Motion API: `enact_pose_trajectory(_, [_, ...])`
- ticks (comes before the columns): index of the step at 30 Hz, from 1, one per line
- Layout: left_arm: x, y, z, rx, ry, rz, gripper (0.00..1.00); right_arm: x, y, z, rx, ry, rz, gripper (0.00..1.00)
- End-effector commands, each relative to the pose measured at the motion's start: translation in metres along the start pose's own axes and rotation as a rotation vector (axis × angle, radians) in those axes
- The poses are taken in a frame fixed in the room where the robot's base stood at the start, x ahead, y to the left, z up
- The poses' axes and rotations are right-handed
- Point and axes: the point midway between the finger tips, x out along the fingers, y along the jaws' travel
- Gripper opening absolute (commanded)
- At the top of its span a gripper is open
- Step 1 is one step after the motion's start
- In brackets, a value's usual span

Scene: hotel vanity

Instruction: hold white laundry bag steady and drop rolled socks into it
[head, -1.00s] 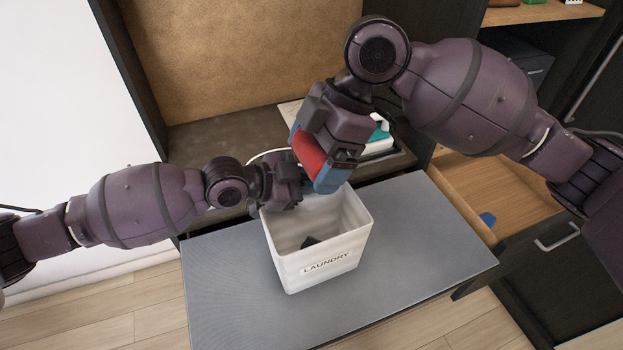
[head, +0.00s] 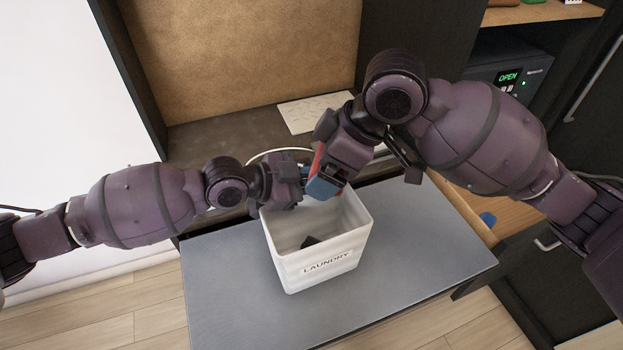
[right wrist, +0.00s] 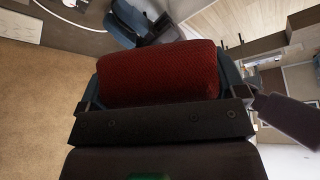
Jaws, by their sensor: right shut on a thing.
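The white laundry bag (head: 318,265), a square open-topped bin marked LAUNDRY, stands upright on the grey bench top. A dark item (head: 309,242) lies inside it. My left gripper (head: 294,196) is at the bag's back left rim; its fingers are largely hidden, so I cannot tell if they grip the rim. My right gripper (head: 322,188) is just above the bag's back rim, shut on red rolled socks. The red rolled socks (right wrist: 160,74) fill the jaws in the right wrist view and show only as a thin red edge in the head view.
The grey bench (head: 220,290) is clear around the bag. An open wooden drawer (head: 475,205) holding a blue item (head: 488,218) is at the right. A safe (head: 510,80) showing OPEN sits in the cabinet behind my right arm. A paper sheet (head: 310,112) lies on the dark counter.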

Motion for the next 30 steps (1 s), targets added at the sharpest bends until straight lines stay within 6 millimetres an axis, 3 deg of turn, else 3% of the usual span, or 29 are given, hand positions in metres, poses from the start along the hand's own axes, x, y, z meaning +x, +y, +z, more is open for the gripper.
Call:
enact_pose_trajectory(9, [0.000, 0.000, 0.001, 0.000, -0.001, 0.000, 0.00, 0.022, 0.000, 0.011, 0.000, 0.000, -0.002, 0.67])
enact_pose_trajectory(20, [0.000, 0.000, 0.001, 0.000, -0.001, 0.000, 0.00, 0.024, 0.000, 0.012, -0.002, 0.000, -0.001, 0.67])
enact_pose_trajectory(21, [0.000, 0.000, 0.001, 0.000, -0.001, 0.000, 0.00, 0.024, 0.000, 0.012, -0.002, 0.000, -0.001, 0.94])
enact_pose_trajectory(22, [0.000, 0.000, 0.001, 0.000, -0.002, 0.000, 0.00, 0.024, 0.000, 0.012, -0.002, 0.000, -0.001, 0.99])
enact_pose_trajectory(30, [0.000, 0.000, 0.001, 0.001, -0.002, 0.000, 0.00, 0.023, 0.000, 0.012, -0.002, 0.000, -0.001, 1.00])
